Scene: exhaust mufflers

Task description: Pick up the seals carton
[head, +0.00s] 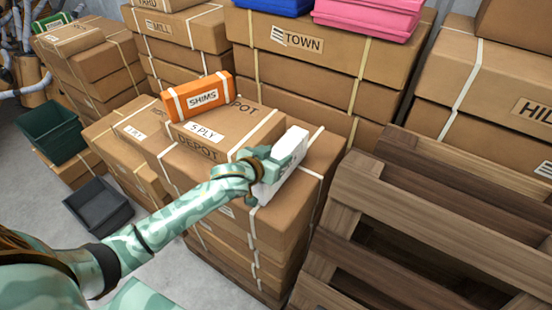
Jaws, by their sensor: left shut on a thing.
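A white carton (292,143) is in the jaws of my left gripper (275,165), above the right part of the stacked brown boxes in the middle of the head view. No lettering on it can be read from here, so I cannot confirm that it is the seals carton. My left gripper is shut on it and hides part of its near side. I cannot tell whether the carton touches the box top below it. My right gripper is not in view.
An orange SHIMS carton (198,96) lies on the same stack, behind and left. Brown boxes (300,42) rise behind. A wooden crate (440,220) stands close on the right. A green bin (50,132) and a dark tray (98,206) are at left.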

